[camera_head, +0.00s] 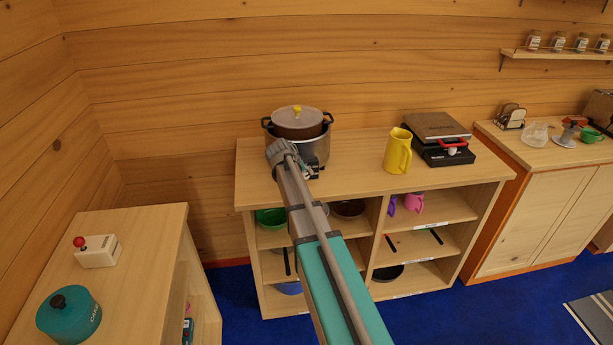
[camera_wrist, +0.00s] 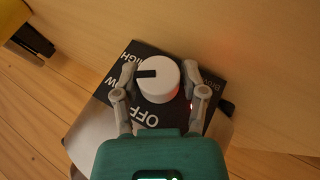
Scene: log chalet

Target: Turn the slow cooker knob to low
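The slow cooker (camera_head: 316,144) stands on the shelf unit's top against the log wall, with a grey lid and a yellow lid knob (camera_head: 297,110). Its white control knob (camera_wrist: 159,88) shows in the wrist view, with a black pointer mark aimed left in the picture, toward the side with HIGH and a partly hidden LOW label. OFF is printed on the black panel (camera_wrist: 150,117) below the knob. In the head view my arm hides part of the cooker's front.
A yellow jug (camera_head: 398,151) and a black appliance with a red handle (camera_head: 453,143) stand to the right on the same shelf unit (camera_head: 356,181). A side cabinet at left holds a teal pot (camera_head: 69,315) and a white box with a red knob (camera_head: 97,251). Blue floor lies in front.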

